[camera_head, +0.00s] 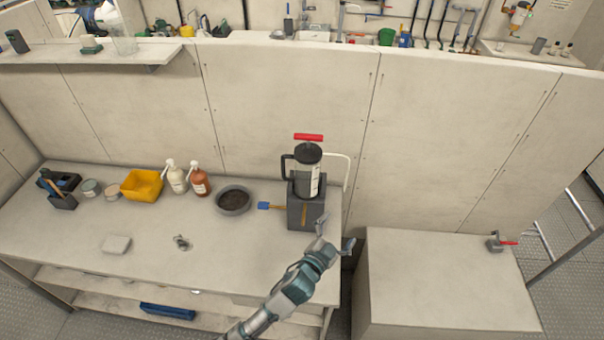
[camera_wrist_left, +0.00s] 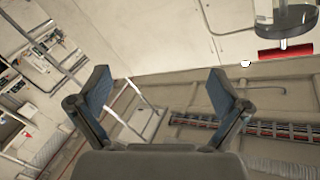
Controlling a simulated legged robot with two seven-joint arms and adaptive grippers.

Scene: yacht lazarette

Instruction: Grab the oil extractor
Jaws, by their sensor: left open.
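The oil extractor (camera_head: 308,170) is a dark cylinder with a pale label, a black side handle, a red T-handle on top and a thin white hose at its right. It stands upright in a grey block holder (camera_head: 297,210) at the right end of the workbench. My left gripper (camera_head: 335,235) is open and empty, in front of and slightly right of the holder in the head view, apart from the extractor. In the left wrist view, the extractor's red handle (camera_wrist_left: 285,53) is at the upper right, outside the open fingers (camera_wrist_left: 158,76). My right gripper is not in view.
Left of the holder are a blue-ended brush (camera_head: 268,206), a dark bowl (camera_head: 234,200), two pump bottles (camera_head: 199,182) and a yellow bin (camera_head: 141,184). A panel wall (camera_head: 280,95) rises behind the workbench (camera_head: 150,265). A lower box (camera_head: 440,275) stands at right.

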